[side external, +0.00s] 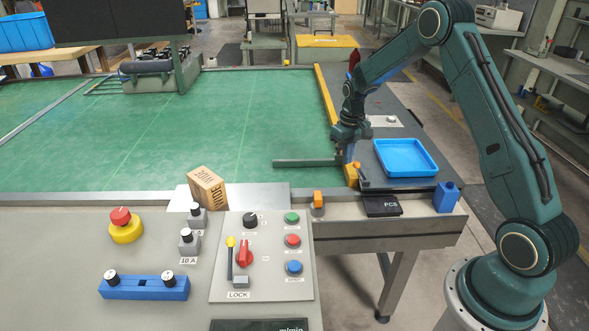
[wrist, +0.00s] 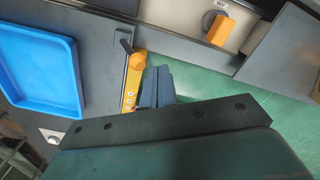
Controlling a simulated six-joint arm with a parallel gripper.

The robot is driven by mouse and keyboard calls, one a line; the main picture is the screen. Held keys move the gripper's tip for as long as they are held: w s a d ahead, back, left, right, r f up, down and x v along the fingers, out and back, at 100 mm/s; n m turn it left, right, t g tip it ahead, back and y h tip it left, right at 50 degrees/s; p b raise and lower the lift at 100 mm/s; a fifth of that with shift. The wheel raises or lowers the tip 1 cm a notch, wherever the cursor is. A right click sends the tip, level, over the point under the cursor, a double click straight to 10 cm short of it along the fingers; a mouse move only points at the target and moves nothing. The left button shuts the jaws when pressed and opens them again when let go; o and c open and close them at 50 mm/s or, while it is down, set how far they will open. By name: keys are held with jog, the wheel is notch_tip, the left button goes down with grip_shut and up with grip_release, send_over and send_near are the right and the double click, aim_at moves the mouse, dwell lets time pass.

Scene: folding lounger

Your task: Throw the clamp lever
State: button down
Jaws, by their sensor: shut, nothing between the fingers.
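The likely clamp lever (side external: 362,174) is a short dark arm with an orange end, by the near end of a yellow rail (side external: 326,95). In the wrist view the dark lever (wrist: 126,47) sits at the top end of the yellow strip (wrist: 133,78). My gripper (side external: 347,158) is low over the belt's right edge, just beyond the lever in the side view. In the wrist view my gripper's fingers (wrist: 157,82) are together and empty, beside the strip and apart from the lever. Whether they touch the strip I cannot tell.
A blue tray (side external: 405,157) lies right of the lever. A grey bar (side external: 300,163) extends left over the green belt (side external: 150,150). An orange knob (side external: 317,198) stands on the near edge. A control panel (side external: 262,285) with a LOCK lever (side external: 230,257) is nearer the camera.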

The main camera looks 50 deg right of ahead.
jog(key=shift+f, duration=1.65)
jog(key=shift+s+d, duration=0.35)
jog(key=shift+s+d+r, duration=0.35)
jog(key=shift+s+d, duration=0.2)
jog(key=shift+s, duration=0.05)
dwell(0.5)
jog(key=shift+s+d, duration=0.25)
jog(key=shift+d, duration=0.05)
jog(key=shift+s+d+r, duration=0.1)
jog(key=shift+s+d, duration=0.6)
jog(key=shift+s, duration=0.05)
dwell(0.5)
jog(key=shift+d, duration=0.1)
notch_tip(320, 180, up, 8)
jog(key=shift+w+a, duration=0.4)
jog(key=shift+a, duration=0.05)
dwell(1.0)
